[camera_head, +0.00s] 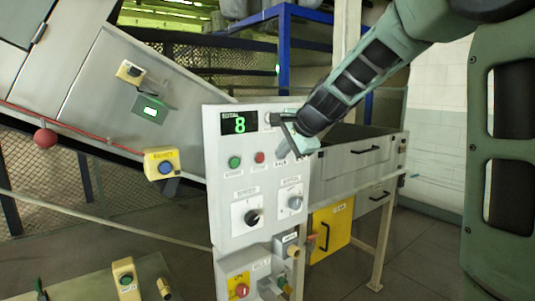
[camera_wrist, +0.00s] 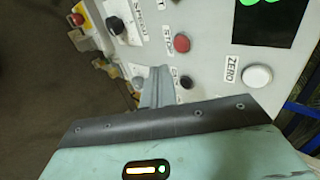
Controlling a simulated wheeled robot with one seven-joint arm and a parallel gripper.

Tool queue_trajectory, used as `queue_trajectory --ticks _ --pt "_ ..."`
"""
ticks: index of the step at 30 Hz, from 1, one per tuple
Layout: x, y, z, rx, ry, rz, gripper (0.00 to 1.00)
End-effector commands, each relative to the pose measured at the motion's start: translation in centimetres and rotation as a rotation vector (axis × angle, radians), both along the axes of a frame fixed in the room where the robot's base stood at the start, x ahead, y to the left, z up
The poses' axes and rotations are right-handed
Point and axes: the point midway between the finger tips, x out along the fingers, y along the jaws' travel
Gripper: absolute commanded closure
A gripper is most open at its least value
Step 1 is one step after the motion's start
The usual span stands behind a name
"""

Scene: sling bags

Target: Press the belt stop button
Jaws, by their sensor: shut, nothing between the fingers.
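A grey control panel (camera_head: 230,185) stands in the middle of the head view. A small red button (camera_head: 259,157) sits on it, right of a green button (camera_head: 235,162). In the wrist view the red button (camera_wrist: 181,43) has a label beside it reading STOP. My gripper (camera_head: 284,150) is at the panel's upper right, to the right of the red button. Its fingers (camera_wrist: 157,80) are together and empty, and they show below and left of the red button in the wrist view. I cannot tell whether the fingertips touch the panel; no contact with the red button shows.
The panel has a green digit display (camera_head: 240,122), a white ZERO button (camera_wrist: 257,76), a black button (camera_wrist: 186,82) beside my fingers, and dark and grey knobs (camera_head: 253,217) lower down. A red knob on yellow (camera_head: 241,290) is at the bottom. A grey drawer cabinet (camera_head: 345,160) stands behind.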

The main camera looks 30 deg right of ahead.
Motion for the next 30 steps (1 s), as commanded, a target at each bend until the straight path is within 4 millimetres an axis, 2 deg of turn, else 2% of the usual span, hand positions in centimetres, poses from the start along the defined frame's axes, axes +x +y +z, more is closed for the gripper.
queue_trajectory --ticks 5,12,18,30 --pt "2.7 0.1 -2.6 0.003 0.004 0.000 1.00" --pt "5.9 0.2 -2.3 -0.001 0.000 0.001 1.00" --pt "6.8 0.2 -2.5 -0.001 -0.001 0.001 1.00" --pt "7.2 0.3 -2.6 0.000 0.000 0.001 1.00"
